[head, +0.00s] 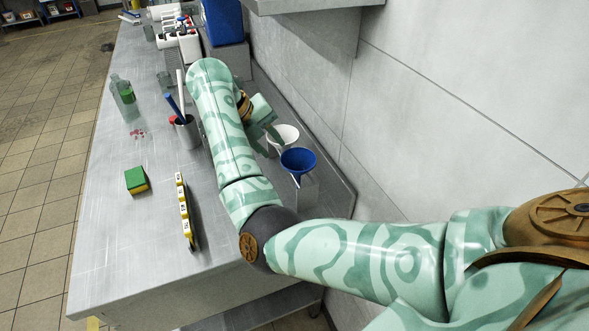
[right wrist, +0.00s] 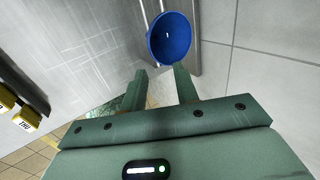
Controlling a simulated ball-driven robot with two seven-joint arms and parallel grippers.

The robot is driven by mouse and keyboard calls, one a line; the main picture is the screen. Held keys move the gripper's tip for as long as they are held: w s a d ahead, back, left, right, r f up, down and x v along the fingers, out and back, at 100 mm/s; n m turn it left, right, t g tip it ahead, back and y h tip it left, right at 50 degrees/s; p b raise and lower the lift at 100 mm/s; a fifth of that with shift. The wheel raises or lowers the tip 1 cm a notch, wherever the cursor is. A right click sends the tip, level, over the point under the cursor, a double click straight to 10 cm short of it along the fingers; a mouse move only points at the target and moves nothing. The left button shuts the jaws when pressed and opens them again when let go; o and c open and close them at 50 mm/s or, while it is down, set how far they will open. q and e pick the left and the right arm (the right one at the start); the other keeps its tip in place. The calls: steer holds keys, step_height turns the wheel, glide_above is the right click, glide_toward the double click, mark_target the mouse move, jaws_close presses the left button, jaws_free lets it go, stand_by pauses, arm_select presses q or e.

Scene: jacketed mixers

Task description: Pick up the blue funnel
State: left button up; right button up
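The blue funnel (head: 298,160) sits mouth up near the right edge of the steel worktop, by the wall. Its lower part seems to be in a pale or clear holder that I cannot make out well. In the right wrist view the blue funnel (right wrist: 170,38) lies beyond the fingertips, apart from them. My right gripper (head: 268,143) is beside the funnel, on its far left side in the head view. Its fingers (right wrist: 160,72) are apart with nothing between them. My left gripper is not in view.
A white cup or funnel (head: 285,134) stands just behind the blue funnel, close to my right gripper. A pen cup (head: 188,133), a green-yellow sponge (head: 137,181) and a yellow-black pill organizer (head: 184,208) lie left of my arm. The wall (head: 440,130) bounds the right side.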

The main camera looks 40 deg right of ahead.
mark_target(288, 166)
steer(key=b+x, duration=0.1)
steer(key=x, duration=0.2)
steer(key=b+x, duration=0.1)
steer(key=x, duration=0.3)
steer(key=b+x, duration=0.2)
steer(key=x, duration=0.1)
steer(key=shift+w+f, duration=0.35)
steer(key=shift+f, duration=0.1)
steer(key=shift+a+r, duration=0.1)
steer(key=shift+r, duration=0.05)
jaws_close()
